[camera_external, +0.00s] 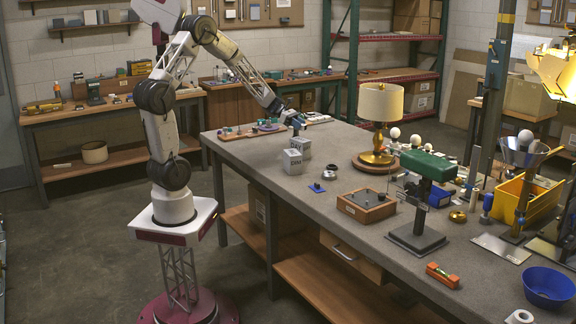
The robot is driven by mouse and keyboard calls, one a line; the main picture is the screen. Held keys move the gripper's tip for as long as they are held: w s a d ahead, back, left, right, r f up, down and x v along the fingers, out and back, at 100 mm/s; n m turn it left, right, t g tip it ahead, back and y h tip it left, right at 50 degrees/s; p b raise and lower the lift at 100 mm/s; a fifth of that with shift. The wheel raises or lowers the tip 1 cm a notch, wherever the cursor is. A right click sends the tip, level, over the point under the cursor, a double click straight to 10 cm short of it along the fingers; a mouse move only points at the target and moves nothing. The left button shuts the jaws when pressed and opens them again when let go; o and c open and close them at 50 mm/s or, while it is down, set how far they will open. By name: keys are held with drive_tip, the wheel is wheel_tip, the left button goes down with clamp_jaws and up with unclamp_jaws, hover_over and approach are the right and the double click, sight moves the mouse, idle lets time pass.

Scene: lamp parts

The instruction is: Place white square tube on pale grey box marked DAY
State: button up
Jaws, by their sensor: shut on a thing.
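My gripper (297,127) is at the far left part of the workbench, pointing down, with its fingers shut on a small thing. That is probably the white square tube, but it is too small and too hidden by the fingers to make out clearly. A pale grey box (292,163) with dark lettering stands upright on the bench just in front of the gripper. A second pale block (303,146) shows right behind it, directly below the fingertips. I cannot read the lettering surely enough to tell which is marked DAY, nor whether the held thing touches the block.
A brass lamp (378,125) stands to the right. The bench's left front edge is clear.

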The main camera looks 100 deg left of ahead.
sight(299, 139)
drive_tip(key=shift+f, duration=2.45)
drive_tip(key=shift+f, duration=0.2)
drive_tip(key=o, duration=0.9)
drive_tip(key=shift+r, duration=0.1)
drive_tip(key=shift+r, duration=0.1)
drive_tip(key=shift+v, duration=2.25)
drive_tip(key=shift+s+a+r, duration=0.3)
drive_tip(key=shift+s+r, duration=0.05)
drive_tip(key=shift+s, duration=0.15)
